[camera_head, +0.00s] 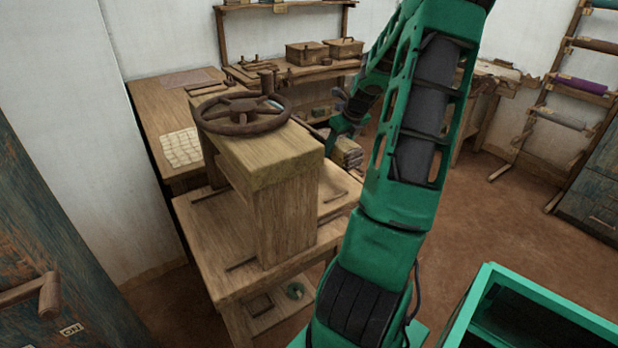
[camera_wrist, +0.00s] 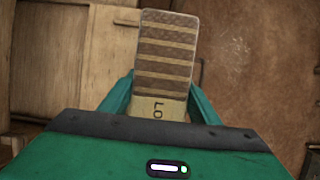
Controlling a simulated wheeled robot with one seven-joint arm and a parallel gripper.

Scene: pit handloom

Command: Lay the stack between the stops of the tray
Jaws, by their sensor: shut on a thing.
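My gripper (camera_wrist: 160,98) is shut on the stack (camera_wrist: 166,58), with a green finger along each side. The stack is long, banded in brown and tan, with the letters "LO" on its near end. In the head view the stack (camera_head: 347,153) hangs at the end of my arm, just right of the wooden press. My gripper (camera_head: 338,133) is partly hidden there by my own arm. I cannot pick out the tray for sure; dark strips lie on the press's low wooden platform (camera_head: 205,232), partly hidden by the press block.
The press has a brown handwheel (camera_head: 242,113) on its thick block (camera_head: 255,160). A side table (camera_head: 150,105) stands behind it, and a bench with two wooden boxes (camera_head: 306,53) at the back. A ladder-like rack (camera_head: 575,85) is at right. The brown floor (camera_head: 490,235) between is open.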

